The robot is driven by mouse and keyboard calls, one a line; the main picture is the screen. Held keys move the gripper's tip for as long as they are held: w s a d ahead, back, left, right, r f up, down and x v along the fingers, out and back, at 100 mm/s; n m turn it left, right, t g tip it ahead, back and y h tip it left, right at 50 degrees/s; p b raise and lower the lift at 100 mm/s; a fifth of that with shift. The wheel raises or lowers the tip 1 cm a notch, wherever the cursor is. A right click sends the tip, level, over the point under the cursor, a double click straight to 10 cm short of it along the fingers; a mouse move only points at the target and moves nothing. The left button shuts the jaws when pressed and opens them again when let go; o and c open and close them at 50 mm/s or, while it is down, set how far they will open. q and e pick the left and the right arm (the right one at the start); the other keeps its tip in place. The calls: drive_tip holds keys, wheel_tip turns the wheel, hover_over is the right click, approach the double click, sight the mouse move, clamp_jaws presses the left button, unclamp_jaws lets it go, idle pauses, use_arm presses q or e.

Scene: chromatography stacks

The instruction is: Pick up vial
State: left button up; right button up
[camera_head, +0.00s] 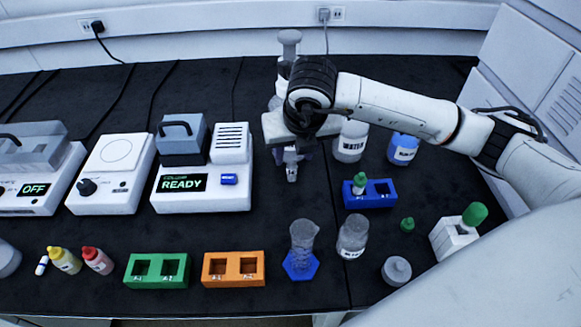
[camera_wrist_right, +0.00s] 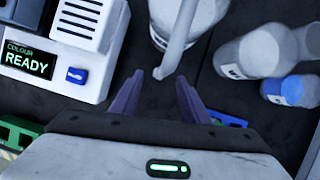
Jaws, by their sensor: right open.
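A small green-capped vial (camera_head: 360,183) stands in the left slot of the blue rack (camera_head: 375,202), right of centre in the head view. My right gripper (camera_head: 291,165) points down to the left of and behind that rack, away from the vial. In the right wrist view my right gripper (camera_wrist_right: 161,78) has its two purple fingers apart, with no vial seen between them. A pale thin tube (camera_wrist_right: 178,40) shows beyond the fingertips; I cannot tell whether it touches them. A sliver of the blue rack (camera_wrist_right: 228,119) shows behind the gripper body. My left gripper is not in view.
The READY machine (camera_head: 200,170) stands left of my gripper. The water bottle (camera_head: 350,142) and a blue-labelled bottle (camera_head: 403,148) stand right of it. The green rack (camera_head: 157,285), orange rack (camera_head: 233,283), a cylinder (camera_head: 303,237) and a jar (camera_head: 352,236) line the front.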

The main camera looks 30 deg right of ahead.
sight(292, 162)
drive_tip(key=shift+p+x, duration=0.35)
drive_tip(key=shift+x, duration=2.35)
clamp_jaws()
